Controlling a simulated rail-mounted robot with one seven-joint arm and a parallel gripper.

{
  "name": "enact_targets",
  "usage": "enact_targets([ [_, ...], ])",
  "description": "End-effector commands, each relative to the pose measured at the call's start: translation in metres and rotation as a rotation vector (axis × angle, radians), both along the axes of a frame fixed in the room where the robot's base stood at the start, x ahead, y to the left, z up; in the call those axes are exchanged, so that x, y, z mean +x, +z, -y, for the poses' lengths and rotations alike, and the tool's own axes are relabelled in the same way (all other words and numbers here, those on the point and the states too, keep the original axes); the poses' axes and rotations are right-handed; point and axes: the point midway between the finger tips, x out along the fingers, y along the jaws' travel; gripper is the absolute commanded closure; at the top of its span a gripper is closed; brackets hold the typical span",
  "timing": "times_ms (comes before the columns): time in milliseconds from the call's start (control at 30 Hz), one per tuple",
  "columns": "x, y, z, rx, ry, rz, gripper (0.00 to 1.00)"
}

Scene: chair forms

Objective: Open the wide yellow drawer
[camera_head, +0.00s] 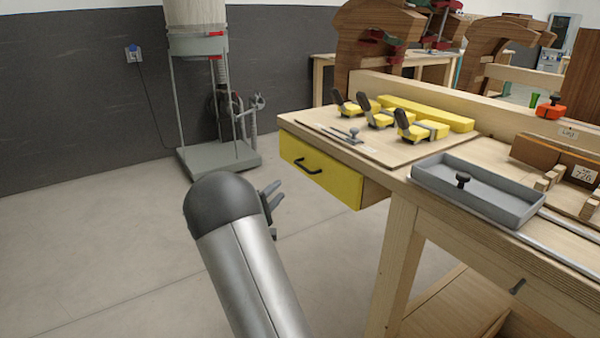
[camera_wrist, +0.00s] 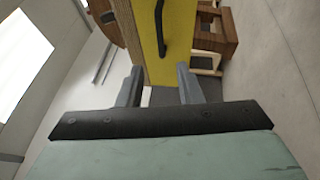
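The wide yellow drawer (camera_head: 322,177) sits under the left end of the wooden workbench top, with a black bar handle (camera_head: 308,165) on its front. A strip of wooden side shows at its right edge. In the wrist view the yellow front (camera_wrist: 178,30) and the black handle (camera_wrist: 160,28) appear beyond my fingers. My gripper (camera_head: 272,204) is left of and below the drawer in the head view, partly hidden behind my arm. In the wrist view my gripper (camera_wrist: 161,85) has its two fingers apart with nothing clearly between them. The handle appears beyond the fingertips, apart from them.
On the bench stand yellow-and-black tools (camera_head: 380,115) on a board and a grey tray (camera_head: 478,188). A grey machine stand (camera_head: 218,158) is at the back left.

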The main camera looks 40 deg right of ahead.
Motion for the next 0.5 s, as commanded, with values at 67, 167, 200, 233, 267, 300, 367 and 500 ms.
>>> enact_targets([
  [67, 0.005, 0.003, 0.019, 0.0, -0.005, 0.002, 0.67],
  [167, 0.012, 0.007, 0.039, 0.0, -0.004, 0.0, 0.67],
  [200, 0.015, 0.008, 0.047, 0.0, -0.005, 0.0, 0.67],
  [233, 0.017, 0.009, 0.054, 0.001, -0.005, 0.0, 0.67],
  [267, 0.019, 0.011, 0.06, 0.0, -0.004, 0.001, 0.67],
  [300, 0.021, 0.012, 0.068, -0.001, -0.004, 0.0, 0.67],
  [367, 0.026, 0.014, 0.079, 0.001, -0.004, -0.001, 0.67],
  [500, 0.033, 0.018, 0.1, 0.0, -0.003, -0.002, 0.67],
])
